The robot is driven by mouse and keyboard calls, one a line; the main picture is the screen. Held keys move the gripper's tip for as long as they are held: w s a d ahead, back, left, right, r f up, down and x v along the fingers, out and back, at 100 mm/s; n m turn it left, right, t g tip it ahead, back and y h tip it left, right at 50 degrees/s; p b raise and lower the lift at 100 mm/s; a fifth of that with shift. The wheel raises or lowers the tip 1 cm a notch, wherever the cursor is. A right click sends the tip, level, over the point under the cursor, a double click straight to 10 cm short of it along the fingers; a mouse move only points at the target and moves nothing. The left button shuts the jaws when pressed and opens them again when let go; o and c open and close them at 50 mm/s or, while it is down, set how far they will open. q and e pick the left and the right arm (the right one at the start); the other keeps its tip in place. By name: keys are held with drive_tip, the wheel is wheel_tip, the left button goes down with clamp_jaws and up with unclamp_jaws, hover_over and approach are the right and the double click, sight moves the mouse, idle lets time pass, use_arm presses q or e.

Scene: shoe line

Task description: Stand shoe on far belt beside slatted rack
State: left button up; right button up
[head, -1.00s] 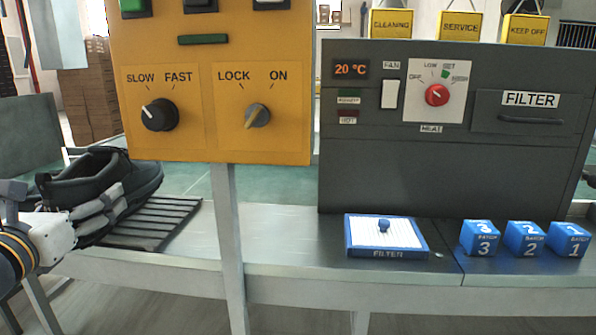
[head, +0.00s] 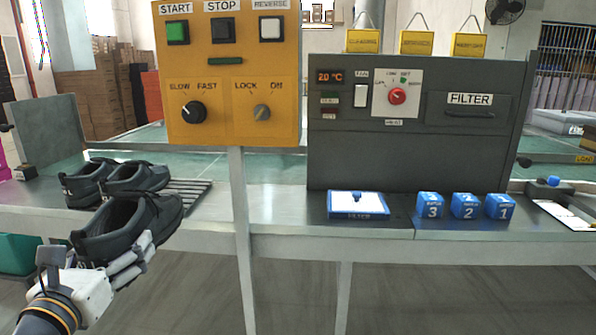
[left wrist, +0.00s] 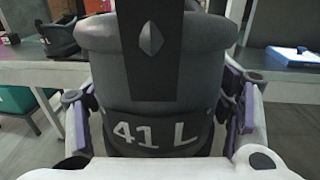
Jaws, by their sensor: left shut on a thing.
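My left gripper (head: 135,258) is shut on a black shoe (head: 118,222), holding it in front of the near bench edge at the left of the head view. The shoe is roughly level, opening up, toe to the right. In the left wrist view the shoe's heel (left wrist: 155,135) reads "41 L" and sits between the fingers (left wrist: 240,100). The slatted rack (head: 195,192) lies on the bench, partly hidden behind shoes. A green belt surface (head: 270,165) runs behind the control post. My right gripper is out of view.
Two dark shoes (head: 135,178) stand on the bench behind the held one. The yellow control panel (head: 230,110) on its post (head: 240,200) and the grey heater cabinet (head: 420,150) rise to the right. A filter tray (head: 357,213) and blue batch blocks (head: 465,206) sit before the cabinet.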

use_arm(q)
drive_tip(key=s+d+p, duration=0.7)
drive_tip(key=s+d, duration=0.6)
drive_tip(key=s, duration=0.2)
drive_tip(key=shift+s+r+h, duration=0.3)
drive_tip(key=shift+s+r, duration=0.05)
drive_tip(key=shift+r, duration=0.05)
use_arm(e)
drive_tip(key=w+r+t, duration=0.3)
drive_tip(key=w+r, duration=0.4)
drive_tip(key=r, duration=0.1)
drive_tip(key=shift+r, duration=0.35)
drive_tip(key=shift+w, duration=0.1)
